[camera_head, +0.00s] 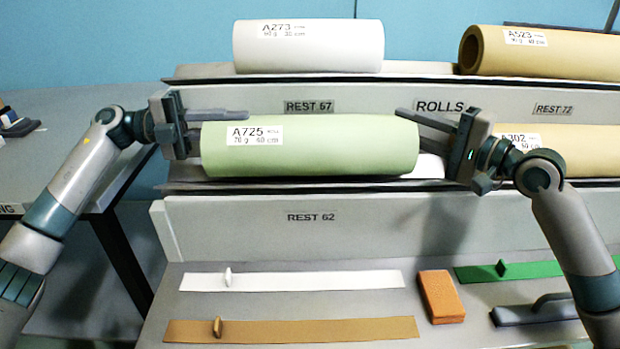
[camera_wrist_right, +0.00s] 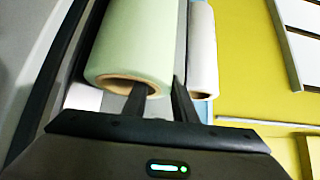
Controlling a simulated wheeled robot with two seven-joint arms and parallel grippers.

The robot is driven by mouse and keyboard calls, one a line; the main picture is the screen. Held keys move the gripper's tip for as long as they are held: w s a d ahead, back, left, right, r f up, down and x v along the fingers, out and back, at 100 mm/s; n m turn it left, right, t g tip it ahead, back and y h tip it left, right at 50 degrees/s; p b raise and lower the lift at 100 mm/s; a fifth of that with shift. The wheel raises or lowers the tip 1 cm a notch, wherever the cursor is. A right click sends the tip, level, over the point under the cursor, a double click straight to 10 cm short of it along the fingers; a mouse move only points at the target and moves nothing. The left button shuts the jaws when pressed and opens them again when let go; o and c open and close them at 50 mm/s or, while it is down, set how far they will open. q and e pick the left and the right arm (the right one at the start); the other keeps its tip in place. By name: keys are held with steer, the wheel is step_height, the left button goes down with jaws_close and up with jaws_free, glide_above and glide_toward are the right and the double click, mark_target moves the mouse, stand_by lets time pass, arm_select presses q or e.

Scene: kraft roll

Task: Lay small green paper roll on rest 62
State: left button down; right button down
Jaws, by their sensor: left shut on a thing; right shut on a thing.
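The small green paper roll (camera_head: 310,150), labelled A725, 70 g, 60 cm, lies level across the middle of the head view, above the REST 62 label (camera_head: 312,217). My left gripper (camera_head: 200,124) is shut on its left end and my right gripper (camera_head: 428,125) on its right end. In the right wrist view one finger of the right gripper (camera_wrist_right: 158,102) reaches into the core of the green roll (camera_wrist_right: 135,45) and the other is outside its wall. The lower shelf (camera_head: 300,186) is directly under the roll in the picture; whether they touch, I cannot tell.
A white roll (camera_head: 308,46) and a brown roll (camera_head: 545,53) lie on the upper shelf. Another brown roll (camera_head: 570,142) lies right of my right gripper. Below are white (camera_head: 300,281) and brown (camera_head: 300,329) strips, an orange block (camera_head: 440,297) and a green strip (camera_head: 540,270).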

arm_select(q)
steer(key=shift+d+r, duration=0.1)
steer(key=shift+r, duration=0.05)
arm_select(e)
steer(key=shift+r, duration=0.1)
arm_select(q)
steer(key=c, duration=1.6)
jaws_free()
steer(key=shift+c, duration=0.2)
arm_select(e)
steer(key=c, duration=1.4)
jaws_free()
steer(key=shift+c, duration=0.2)
arm_select(q)
steer(key=o, duration=0.9)
arm_select(e)
steer(key=shift+r, duration=0.1)
arm_select(q)
steer(key=a, duration=1.2)
steer(key=shift+f, duration=0.25)
steer(key=shift+s, duration=0.1)
